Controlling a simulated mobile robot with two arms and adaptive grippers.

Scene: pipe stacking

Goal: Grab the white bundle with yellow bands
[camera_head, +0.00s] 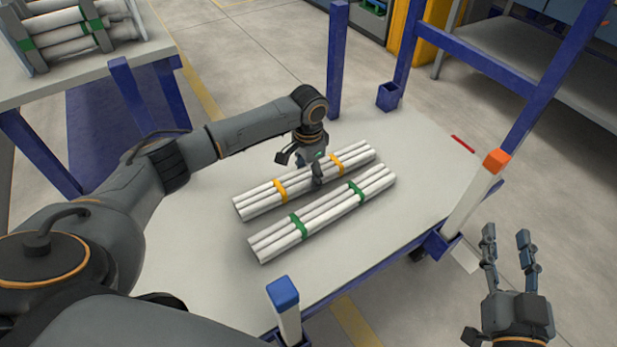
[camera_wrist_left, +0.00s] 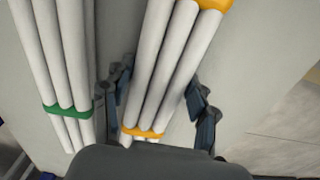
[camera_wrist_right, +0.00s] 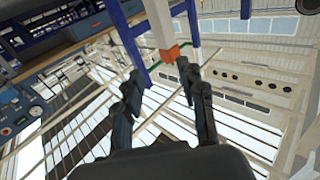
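The white bundle with yellow bands (camera_head: 262,203) lies on the grey table (camera_head: 400,125), slanting up to the right. It also shows in the left wrist view (camera_wrist_left: 165,75), running between the fingers. My left gripper (camera_head: 302,168) is over the bundle's middle, pointing down. In the left wrist view its fingers (camera_wrist_left: 160,105) stand open on both sides of the pipes, with a gap to the right finger. A white bundle with green bands (camera_head: 325,215) lies parallel, nearer the camera. My right gripper (camera_head: 508,250) is open and empty, off the table at the right.
A rack with more white pipes (camera_head: 68,38) stands on another table at the upper left. Blue posts (camera_head: 337,60) and a white post with an orange cap (camera_head: 470,205) rise at the table's edges. A blue-capped post (camera_head: 284,300) stands at the front.

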